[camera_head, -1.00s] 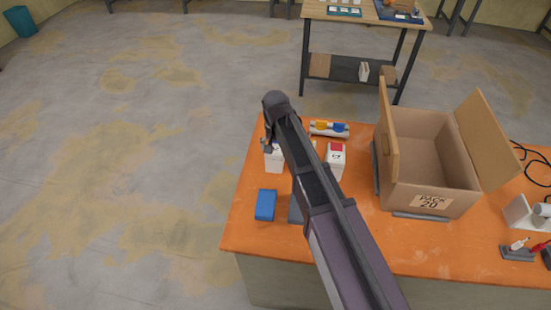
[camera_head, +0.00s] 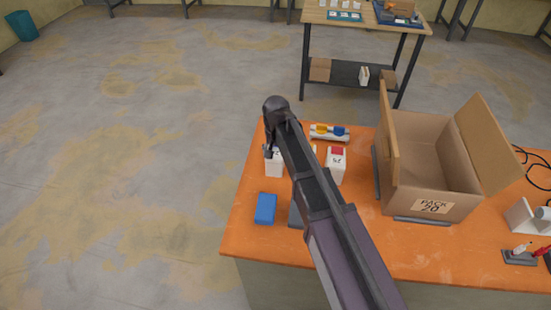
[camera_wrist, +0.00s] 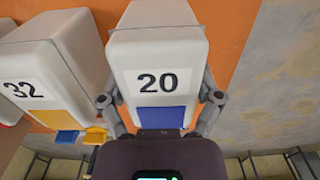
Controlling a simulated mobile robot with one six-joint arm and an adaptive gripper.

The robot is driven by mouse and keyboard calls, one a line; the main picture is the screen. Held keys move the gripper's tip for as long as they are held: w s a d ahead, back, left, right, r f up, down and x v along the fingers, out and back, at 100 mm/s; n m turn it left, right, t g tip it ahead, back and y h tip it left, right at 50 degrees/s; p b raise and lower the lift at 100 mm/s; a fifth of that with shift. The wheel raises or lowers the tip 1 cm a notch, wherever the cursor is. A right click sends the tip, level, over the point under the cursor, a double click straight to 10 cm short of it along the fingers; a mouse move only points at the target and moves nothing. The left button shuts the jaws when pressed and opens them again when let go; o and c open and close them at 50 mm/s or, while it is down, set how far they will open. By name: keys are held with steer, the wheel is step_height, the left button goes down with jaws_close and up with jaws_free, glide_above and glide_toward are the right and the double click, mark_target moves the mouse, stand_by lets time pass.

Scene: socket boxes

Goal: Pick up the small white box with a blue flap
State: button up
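The small white box with a blue flap (camera_wrist: 162,117) fills the middle of the wrist view, with the number 20 on its front label. My gripper (camera_wrist: 160,98) has one finger on each side of this box, near its lower part. Whether the fingertips press on its sides or stand just off them is not clear. In the head view the white box (camera_head: 274,166) shows at the left of the orange table, partly behind my gripper (camera_head: 268,150). My arm hides part of the table beside it.
A white box numbered 32 with a yellow flap (camera_wrist: 47,85) stands close on the left in the wrist view. In the head view, a white box with a red top (camera_head: 336,165), a blue block (camera_head: 265,209) and an open carton marked PACK 20 (camera_head: 430,180) are on the orange table (camera_head: 330,258).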

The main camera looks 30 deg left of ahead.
mark_target(276, 149)
steer(key=shift+r, duration=0.1)
stand_by(0.3)
step_height(276, 149, up, 3)
steer(key=p, duration=0.3)
steer(key=shift+r+p, duration=0.15)
steer(key=shift+p, duration=0.15)
steer(key=s+d, duration=0.1)
steer(key=s, duration=0.4)
steer(key=s+d+r+p, duration=0.1)
steer(key=s, duration=0.4)
steer(key=s+d, duration=0.1)
steer(key=s, duration=0.4)
steer(key=shift+s+r, duration=0.25)
steer(key=shift+s, duration=0.05)
steer(key=shift+s, duration=0.1)
